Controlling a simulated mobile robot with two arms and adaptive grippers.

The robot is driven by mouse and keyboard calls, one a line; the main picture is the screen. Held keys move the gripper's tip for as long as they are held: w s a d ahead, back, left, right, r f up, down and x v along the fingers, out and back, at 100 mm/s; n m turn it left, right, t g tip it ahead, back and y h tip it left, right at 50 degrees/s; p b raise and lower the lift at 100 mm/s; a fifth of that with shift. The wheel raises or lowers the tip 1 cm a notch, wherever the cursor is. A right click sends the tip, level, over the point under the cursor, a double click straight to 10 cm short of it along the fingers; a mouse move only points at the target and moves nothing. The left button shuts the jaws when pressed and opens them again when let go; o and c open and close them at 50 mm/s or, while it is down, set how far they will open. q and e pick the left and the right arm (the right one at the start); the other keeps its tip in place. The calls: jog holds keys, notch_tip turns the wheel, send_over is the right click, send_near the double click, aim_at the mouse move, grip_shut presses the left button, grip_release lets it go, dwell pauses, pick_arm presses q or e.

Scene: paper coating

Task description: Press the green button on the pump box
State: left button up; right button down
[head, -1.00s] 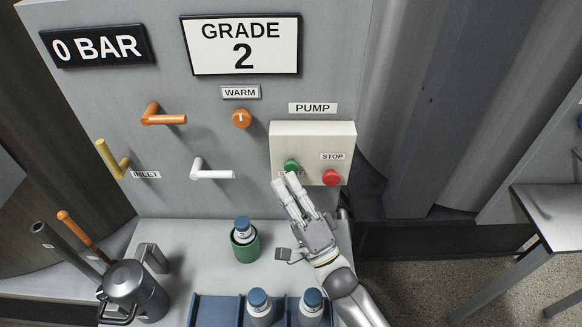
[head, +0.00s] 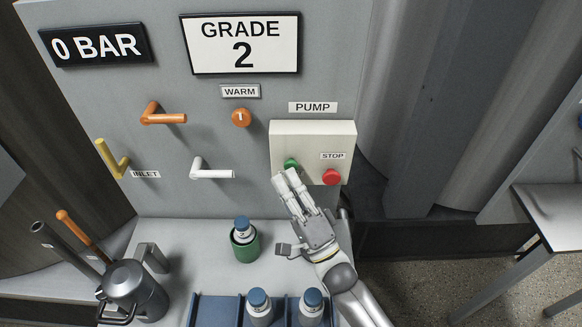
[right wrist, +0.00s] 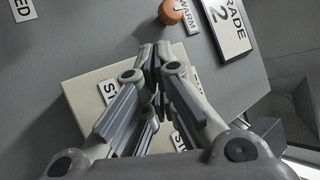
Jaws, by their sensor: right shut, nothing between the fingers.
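The cream pump box (head: 312,138) is mounted on the grey panel under a PUMP label, and it also shows in the right wrist view (right wrist: 84,92). Its green button (head: 290,163) is at the left, partly hidden behind my right fingers. The red button (head: 331,177) is to the right under a STOP label. My right gripper (head: 286,178) is shut and empty, its fingertips just below and in front of the green button. I cannot tell whether they touch it. In the right wrist view the closed fingers (right wrist: 157,55) cover the button. My left gripper is out of view.
The panel holds orange, white and yellow handles and an orange WARM knob (head: 241,118). Displays read 0 BAR (head: 98,45) and GRADE 2 (head: 243,45). Below stand a green holder (head: 245,250) with a bottle, a blue rack (head: 215,312) with bottles, and a grey pot (head: 135,290).

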jog(key=shift+w, duration=0.45)
dwell(0.7)
jog(key=shift+s, duration=0.1)
dwell(0.3)
jog(key=shift+s, duration=0.8)
jog(key=shift+s, duration=0.1)
jog(key=shift+s+p, duration=1.05)
jog(key=shift+s, duration=1.35)
